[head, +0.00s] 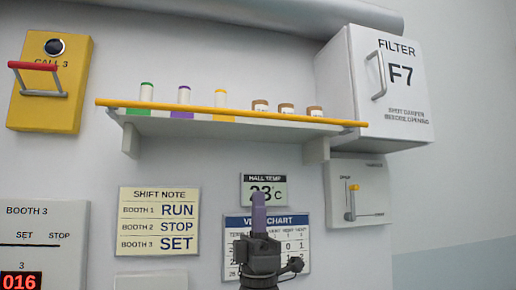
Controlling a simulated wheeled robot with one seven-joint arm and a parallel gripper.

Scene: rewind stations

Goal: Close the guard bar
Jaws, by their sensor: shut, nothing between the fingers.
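The guard bar is a long yellow bar (235,112) running along the front of the wall shelf (215,126), level with the shelf's front edge and below the tops of the containers. Its left end sticks out a little past the shelf, and its right end reaches near the filter cabinet. My gripper (259,200) is upright, shut and empty. It is below the shelf in the picture, in front of the hall temperature sign, and apart from the bar.
White bottles (184,95) and brown-topped jars (286,109) stand on the shelf. A white filter cabinet (390,92) is at right, above a lever panel (372,200). A yellow call box (50,95) with a red handle is at left. Wall below the shelf carries flat notices.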

